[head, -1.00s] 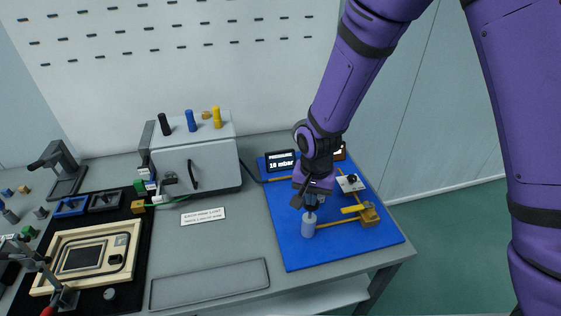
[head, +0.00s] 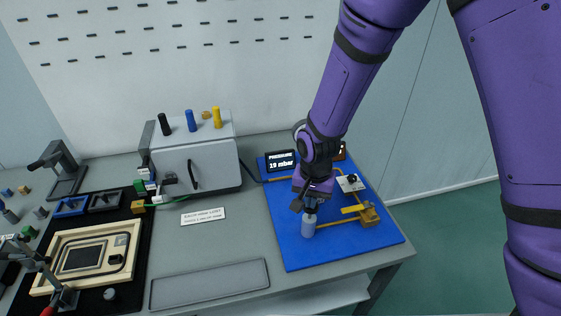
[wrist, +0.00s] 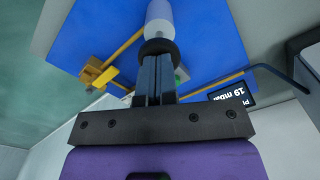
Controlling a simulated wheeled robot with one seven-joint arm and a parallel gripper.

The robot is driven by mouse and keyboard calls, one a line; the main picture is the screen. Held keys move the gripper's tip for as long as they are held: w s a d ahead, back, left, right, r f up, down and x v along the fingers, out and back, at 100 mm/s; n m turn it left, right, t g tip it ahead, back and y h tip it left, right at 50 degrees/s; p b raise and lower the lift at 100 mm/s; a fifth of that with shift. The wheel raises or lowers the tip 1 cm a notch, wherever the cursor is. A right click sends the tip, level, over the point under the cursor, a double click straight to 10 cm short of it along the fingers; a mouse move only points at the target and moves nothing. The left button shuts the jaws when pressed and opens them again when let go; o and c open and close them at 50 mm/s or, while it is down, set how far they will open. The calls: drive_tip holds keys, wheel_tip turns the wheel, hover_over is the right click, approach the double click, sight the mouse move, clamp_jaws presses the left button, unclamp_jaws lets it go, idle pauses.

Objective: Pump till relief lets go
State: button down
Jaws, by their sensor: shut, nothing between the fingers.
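The pump (head: 312,229), a pale blue-grey upright cylinder, stands near the front of the blue board (head: 290,250). My gripper (head: 310,208) is shut with nothing between its fingers, pointing down at the pump's top. In the wrist view, the shut fingers (wrist: 156,80) end at a dark round cap (wrist: 158,48) on the pump (wrist: 160,14); they look to be touching it, but the exact contact is unclear. The pressure display (head: 281,161) reads 19 mbar. A brass block with a yellow lever (head: 368,213) and a white plate with a black knob (head: 350,182) sit to the right.
A brass-coloured pipe (head: 336,222) runs from the pump to the brass block. A small dark box (head: 340,151) stands behind my wrist. A grey machine (head: 197,160), an empty grey tray (head: 210,285) and a wooden frame (head: 60,262) lie left of the board.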

drive_tip(key=shift+r, duration=2.05)
drive_tip(key=shift+r, duration=2.5)
drive_tip(key=s+d+r+n+t+y, duration=0.15)
drive_tip(key=s+d+r, duration=0.25)
drive_tip(key=d+r, duration=1.2)
drive_tip(key=s+d+r+t, duration=0.2)
drive_tip(key=s+d+r, duration=0.2)
drive_tip(key=s, duration=0.3)
drive_tip(key=s+d+r+n+t+h, duration=0.1)
drive_tip(key=s+d+r, duration=0.3)
drive_tip(key=s+r, duration=0.2)
drive_tip(key=shift+s+d+r+t, duration=0.15)
drive_tip(key=shift+s+d+t, duration=0.2)
drive_tip(key=shift+s, duration=0.5)
